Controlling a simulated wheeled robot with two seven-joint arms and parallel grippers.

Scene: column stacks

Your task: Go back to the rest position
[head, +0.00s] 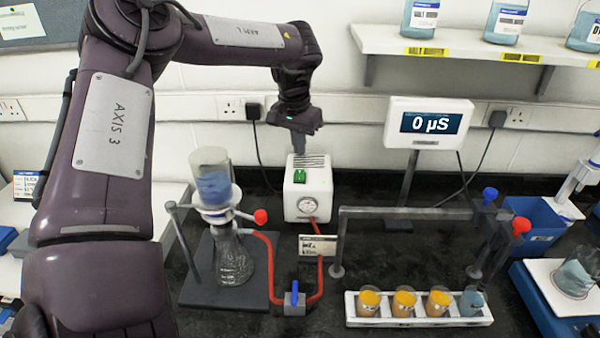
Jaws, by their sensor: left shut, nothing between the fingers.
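My left arm comes in from the left and reaches across to the back of the bench. Its gripper (299,145) points down just above the white box with a gauge (308,186) and a green switch (300,176). The gripper is shut with nothing in it. Whether the fingertips touch the top of the box is hard to tell. My right gripper is not in view.
A filter funnel with blue liquid (213,185) sits on a flask (233,258), with a red hose (272,255) to a blue-levered valve (294,298). A rack (420,322) of several vials stands front right. A display (430,123) reads 0 µS. A shelf (480,48) holds bottles.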

